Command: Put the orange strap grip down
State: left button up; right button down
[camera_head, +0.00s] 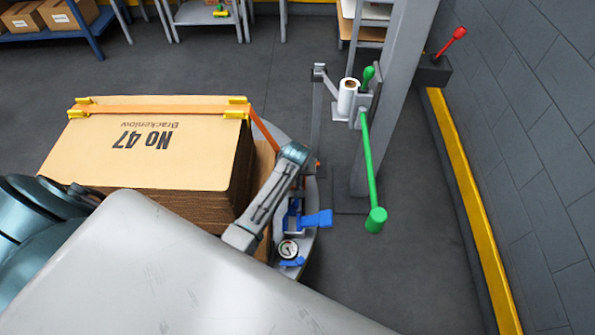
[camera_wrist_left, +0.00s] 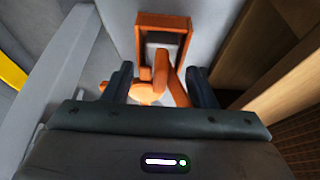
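The orange strap (camera_head: 160,109) runs over the top of the cardboard stack (camera_head: 150,155) and down its right side. In the left wrist view, an orange grip (camera_wrist_left: 161,68) on an orange frame (camera_wrist_left: 143,40) stands upright between the fingers of my left gripper (camera_wrist_left: 158,74). The fingers are apart, with gaps visible beside the grip, so the gripper is open. A round orange part (camera_wrist_left: 146,93) lies lower, between the fingers. In the head view the left fingers and most of the grip are hidden by my wrist. My right gripper is not in view.
A blue handle (camera_head: 318,219) and a round gauge (camera_head: 288,249) are right of the stack. A green lever (camera_head: 370,165) stands by a grey post (camera_head: 388,100). A red lever (camera_head: 452,40) is near the wall. Floor right of the post is clear.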

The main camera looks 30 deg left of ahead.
pick_arm(q)
jog(key=shift+r, duration=0.3)
jog(key=p+v, duration=0.1)
jog(key=v, duration=1)
jog(key=shift+s+r+p, duration=0.2)
jog(key=shift+r+p, duration=0.1)
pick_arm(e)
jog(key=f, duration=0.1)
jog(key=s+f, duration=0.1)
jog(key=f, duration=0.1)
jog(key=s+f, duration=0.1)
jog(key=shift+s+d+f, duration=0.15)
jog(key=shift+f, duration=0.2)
